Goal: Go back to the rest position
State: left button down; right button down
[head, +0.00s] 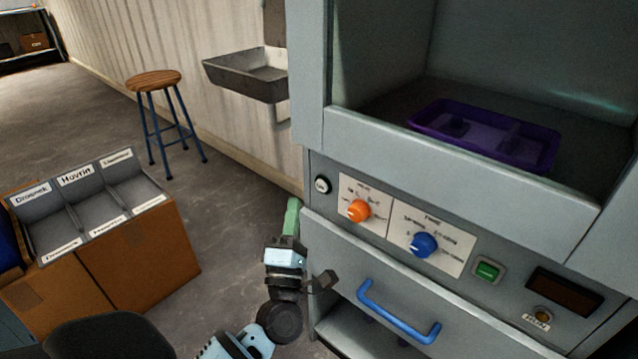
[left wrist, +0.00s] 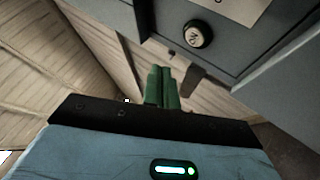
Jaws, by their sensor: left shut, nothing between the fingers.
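My left gripper (head: 291,218) has green fingers and is in front of the left edge of the grey cabinet (head: 313,100), below its round button (head: 321,185). It also shows in the left wrist view (left wrist: 162,72), where its two green fingers are together with nothing between them. It appears apart from the cabinet, though the exact gap is hard to tell. My right gripper is not in the head view or the left wrist view.
The cabinet has an orange knob (head: 359,211), a blue knob (head: 424,245), a green button (head: 487,270) and a blue drawer handle (head: 399,312). A purple tray (head: 540,165) is inside. A labelled bin (head: 45,225) and a stool (head: 154,80) stand left; floor between is clear.

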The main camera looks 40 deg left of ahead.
pick_arm(q)
jog(key=shift+s, duration=0.3)
dwell(0.4)
